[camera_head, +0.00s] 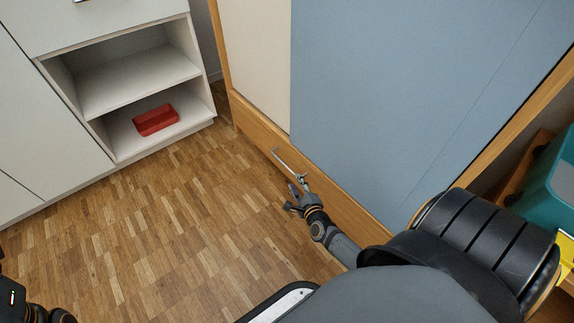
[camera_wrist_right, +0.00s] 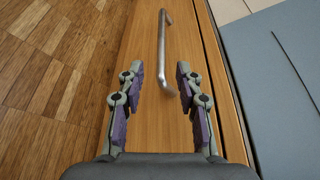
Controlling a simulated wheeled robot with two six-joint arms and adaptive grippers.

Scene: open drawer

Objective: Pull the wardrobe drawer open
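The wardrobe drawer (camera_head: 262,128) is a long, low wooden front below the wardrobe's cream and blue doors. A silver bar handle (camera_head: 289,163) is fixed on it. My right gripper (camera_head: 296,196) is close to the near end of the handle. In the right wrist view the gripper (camera_wrist_right: 157,85) is open, and the near end of the handle (camera_wrist_right: 162,45) lies between its fingertips, with a gap on both sides. The drawer front (camera_wrist_right: 145,130) fills the middle of that view. Only part of my left arm shows at the bottom left of the head view; its fingers are not visible.
A white open shelf (camera_head: 140,85) holds a red tray (camera_head: 156,120) at the upper left. The parquet floor (camera_head: 170,220) before the drawer is clear. A teal box (camera_head: 553,180) stands at the far right.

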